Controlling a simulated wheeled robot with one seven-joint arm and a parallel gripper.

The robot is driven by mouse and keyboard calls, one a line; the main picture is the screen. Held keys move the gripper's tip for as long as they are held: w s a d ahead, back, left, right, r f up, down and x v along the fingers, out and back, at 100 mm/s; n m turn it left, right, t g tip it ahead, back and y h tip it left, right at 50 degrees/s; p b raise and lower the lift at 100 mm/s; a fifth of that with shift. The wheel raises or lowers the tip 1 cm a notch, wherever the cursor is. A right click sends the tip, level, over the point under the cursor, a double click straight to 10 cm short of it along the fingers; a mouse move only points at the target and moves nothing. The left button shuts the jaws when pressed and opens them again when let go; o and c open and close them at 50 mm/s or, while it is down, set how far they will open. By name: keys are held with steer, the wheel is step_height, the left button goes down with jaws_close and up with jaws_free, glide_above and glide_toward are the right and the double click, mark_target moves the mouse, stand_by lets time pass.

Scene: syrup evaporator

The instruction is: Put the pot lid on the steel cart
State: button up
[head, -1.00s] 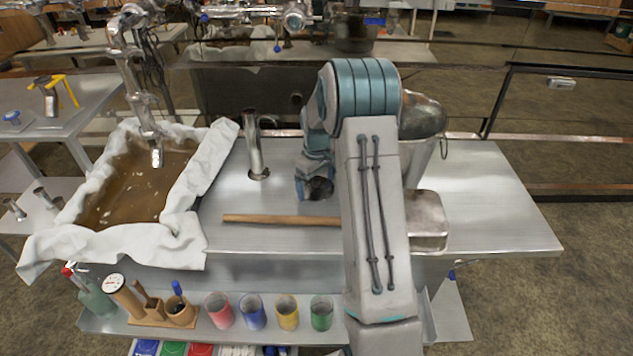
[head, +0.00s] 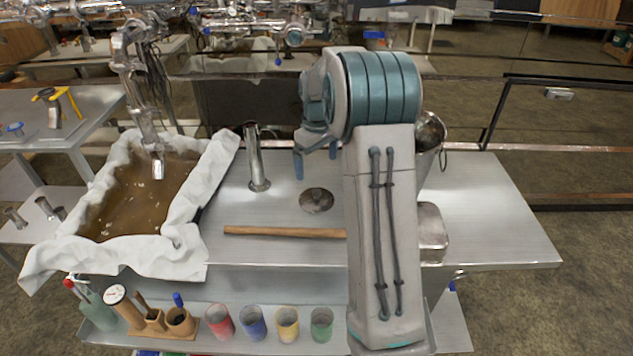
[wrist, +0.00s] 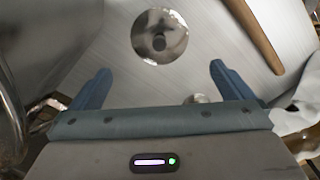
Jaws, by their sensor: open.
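The pot lid (head: 317,200) is a round, shiny metal disc with a dark knob in its middle. It lies flat on the bare steel top of the cart (head: 480,215), behind the wooden stick. In the wrist view the lid (wrist: 160,36) shows whole, beyond the fingertips. My gripper (head: 315,160) is above the lid and apart from it. Its two blue fingers are spread with nothing between them, as the wrist view of my gripper (wrist: 160,72) also shows.
A wooden stick (head: 285,232) lies in front of the lid. An upright steel tube (head: 257,160) stands to the left, by the cloth-lined pan (head: 130,200) of brown liquid. A metal pot (head: 430,140) and a steel box (head: 433,228) are partly behind my arm. The cart's right end is clear.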

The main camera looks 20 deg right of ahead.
steer(key=s+a+r+m+t, duration=0.1)
steer(key=s+a+r, duration=0.3)
steer(key=s, duration=0.3)
steer(key=s+a+r+m, duration=0.1)
steer(key=s+a+r, duration=0.3)
steer(key=s, duration=0.3)
steer(key=s+a+f+m, duration=0.1)
steer(key=s+a, duration=0.1)
steer(key=s, duration=0.6)
steer(key=s+a+m+t, duration=0.1)
steer(key=s+a, duration=0.1)
steer(key=s, duration=0.6)
steer(key=shift+s+a+f, duration=0.2)
steer(key=shift+a+f, duration=0.15)
